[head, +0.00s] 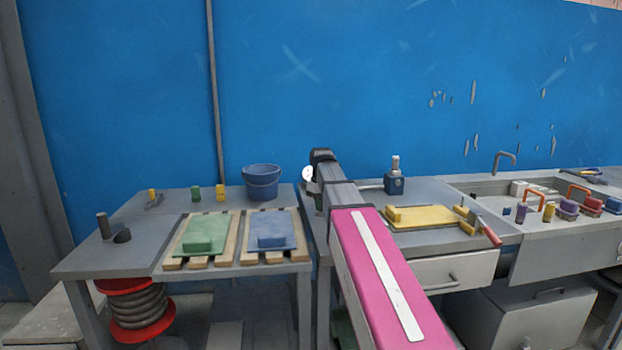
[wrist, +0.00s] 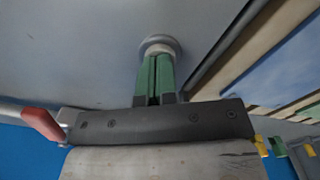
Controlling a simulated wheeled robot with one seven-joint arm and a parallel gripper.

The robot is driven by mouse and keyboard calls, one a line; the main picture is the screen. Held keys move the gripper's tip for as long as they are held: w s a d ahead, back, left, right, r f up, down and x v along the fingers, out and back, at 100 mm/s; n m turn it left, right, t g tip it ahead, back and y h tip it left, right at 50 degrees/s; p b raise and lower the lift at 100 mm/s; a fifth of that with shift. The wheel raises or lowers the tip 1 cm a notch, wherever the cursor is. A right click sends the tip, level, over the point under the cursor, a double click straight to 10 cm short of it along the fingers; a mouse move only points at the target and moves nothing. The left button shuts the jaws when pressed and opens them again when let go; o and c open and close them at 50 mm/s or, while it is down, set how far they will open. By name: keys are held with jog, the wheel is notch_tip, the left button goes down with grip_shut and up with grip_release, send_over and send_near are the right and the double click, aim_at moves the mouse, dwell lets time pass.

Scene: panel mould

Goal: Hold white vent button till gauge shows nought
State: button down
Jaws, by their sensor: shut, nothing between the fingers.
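In the wrist view my gripper (wrist: 156,62) has its two green fingers shut together, with nothing between them. The fingertips point at a pale round button (wrist: 158,42) in a grey collar and overlap its near edge. I cannot tell whether they touch it or press it. In the head view a small white round gauge (head: 307,173) shows just left of my arm; its needle is too small to read. My pink and grey arm hides my gripper and the button in the head view.
A red lever (wrist: 43,124) shows left of my gripper in the wrist view. The left table holds a green panel (head: 203,230), a blue panel (head: 272,222) and a blue bucket (head: 262,182). A yellow panel (head: 430,217) and a dark blue bottle (head: 394,184) stand right of my arm.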

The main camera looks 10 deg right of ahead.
jog(key=shift+r, duration=3.5)
jog(key=shift+s, duration=0.1)
